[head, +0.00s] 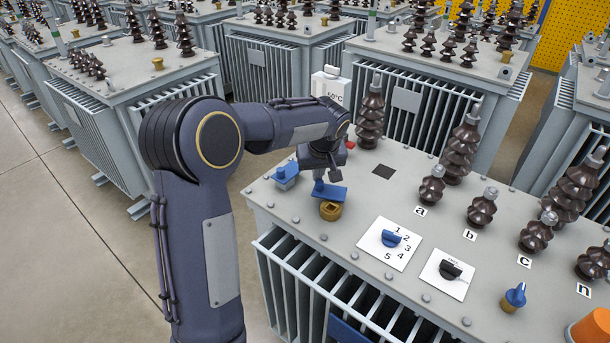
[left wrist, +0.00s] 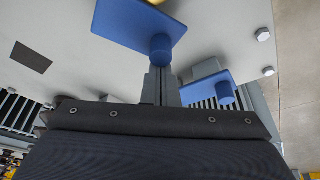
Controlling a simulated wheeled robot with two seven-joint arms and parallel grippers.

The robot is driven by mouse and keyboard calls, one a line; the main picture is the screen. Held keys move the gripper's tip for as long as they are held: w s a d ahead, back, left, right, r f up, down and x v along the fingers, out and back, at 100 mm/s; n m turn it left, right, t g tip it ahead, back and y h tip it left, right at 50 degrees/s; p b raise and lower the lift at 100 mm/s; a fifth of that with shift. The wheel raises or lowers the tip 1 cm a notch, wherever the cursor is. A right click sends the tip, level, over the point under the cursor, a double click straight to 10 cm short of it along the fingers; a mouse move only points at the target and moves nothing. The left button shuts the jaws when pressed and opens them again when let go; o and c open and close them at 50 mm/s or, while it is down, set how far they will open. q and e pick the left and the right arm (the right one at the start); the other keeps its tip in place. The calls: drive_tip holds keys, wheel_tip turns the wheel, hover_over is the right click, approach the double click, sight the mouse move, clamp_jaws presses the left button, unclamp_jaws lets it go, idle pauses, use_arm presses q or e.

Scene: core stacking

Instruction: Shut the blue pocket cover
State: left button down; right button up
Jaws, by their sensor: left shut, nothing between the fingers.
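A flat blue cover (head: 332,191) lies beside a round brass pocket (head: 330,211) on the near transformer's lid. The pocket's dark opening shows in front of the cover, so the two do not fully overlap. In the left wrist view the cover (left wrist: 125,22) is a large blue plate with a round knob (left wrist: 161,46). My left gripper (head: 318,174) is shut and empty, with its fingertips at the knob. In the wrist view the fingers (left wrist: 160,82) are close to the knob; I cannot tell whether they touch it. My right gripper is out of view.
A second blue plate with a knob (head: 286,172) sits on a grey box just left; it also shows in the wrist view (left wrist: 206,90). Brown insulators (head: 370,115), a numbered blue dial (head: 391,238) and a black dial (head: 450,270) stand on the lid. Free room lies around the dark square (head: 382,171).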

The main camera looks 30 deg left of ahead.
sight(316, 194)
use_arm(q)
drive_tip(key=n, duration=0.1)
drive_tip(key=s+n+b, duration=0.1)
drive_tip(key=shift+s+d+n+g+y, duration=0.3)
drive_tip(key=shift+n+g, duration=0.1)
drive_tip(key=n, duration=0.1)
drive_tip(key=s+n, duration=0.1)
drive_tip(key=shift+s+d+n+g+b, duration=0.2)
drive_tip(key=shift+d+n+g+b, duration=0.15)
drive_tip(key=shift+n+g, duration=0.05)
drive_tip(key=n, duration=0.1)
drive_tip(key=s+d+n, duration=0.1)
drive_tip(key=shift+s+n+g+y, duration=0.1)
drive_tip(key=shift+n+g+y, duration=0.2)
drive_tip(key=shift+g, duration=0.1)
drive_tip(key=n, duration=0.1)
drive_tip(key=s+d+n+g, duration=0.1)
drive_tip(key=n, duration=0.1)
drive_tip(key=shift+d, duration=0.25)
drive_tip(key=shift+s+d+n, duration=0.1)
drive_tip(key=shift+d+n, duration=0.05)
drive_tip(key=shift+n, duration=0.15)
drive_tip(key=shift+s+d, duration=0.1)
drive_tip(key=shift+d, duration=0.25)
